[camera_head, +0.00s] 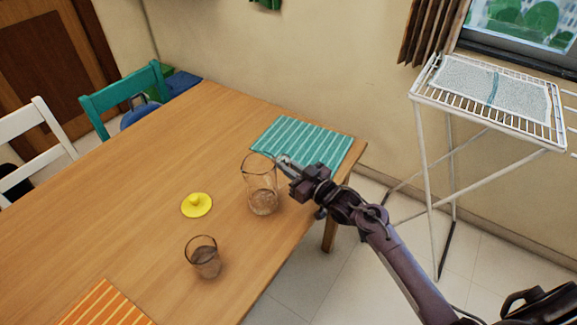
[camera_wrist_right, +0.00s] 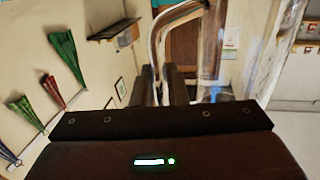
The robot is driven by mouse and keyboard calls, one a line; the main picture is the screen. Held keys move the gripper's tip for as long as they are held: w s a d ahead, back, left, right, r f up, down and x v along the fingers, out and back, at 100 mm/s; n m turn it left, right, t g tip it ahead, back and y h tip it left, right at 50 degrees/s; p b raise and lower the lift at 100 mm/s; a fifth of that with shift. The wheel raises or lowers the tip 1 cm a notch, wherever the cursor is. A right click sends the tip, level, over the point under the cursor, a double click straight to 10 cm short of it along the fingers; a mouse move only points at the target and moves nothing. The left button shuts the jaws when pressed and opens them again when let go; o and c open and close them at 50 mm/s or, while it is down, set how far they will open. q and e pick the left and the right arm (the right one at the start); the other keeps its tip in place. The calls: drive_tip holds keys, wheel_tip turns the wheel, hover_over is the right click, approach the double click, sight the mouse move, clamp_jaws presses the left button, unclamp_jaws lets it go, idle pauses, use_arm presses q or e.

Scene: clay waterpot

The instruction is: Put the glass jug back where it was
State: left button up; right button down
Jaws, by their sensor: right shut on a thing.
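The clear glass jug (camera_head: 262,200) is upright over the right part of the wooden table, with a little liquid or tint at its bottom. My right gripper (camera_head: 284,163) reaches in from the right and is shut on the jug near its upper right side, at what looks like the handle. In the right wrist view, curved clear glass of the jug (camera_wrist_right: 157,40) shows beyond the dark fingers (camera_wrist_right: 165,85). I cannot tell whether the jug's base touches the table. My left gripper is not in view.
The wooden table (camera_head: 150,190) holds a drinking glass (camera_head: 206,262), a yellow lid-like object (camera_head: 197,204), a teal striped mat (camera_head: 305,142) behind the jug and an orange striped mat (camera_head: 105,306). A white drying rack (camera_head: 425,95) stands right. The table's left middle is clear.

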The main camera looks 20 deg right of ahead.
drive_tip(key=shift+r, duration=0.1)
drive_tip(key=c, duration=1.4)
unclamp_jaws()
drive_tip(key=shift+f, duration=0.2)
drive_tip(key=shift+c, duration=0.2)
drive_tip(key=shift+r, duration=0.15)
drive_tip(key=v, duration=1.2)
drive_tip(key=shift+b, duration=0.4)
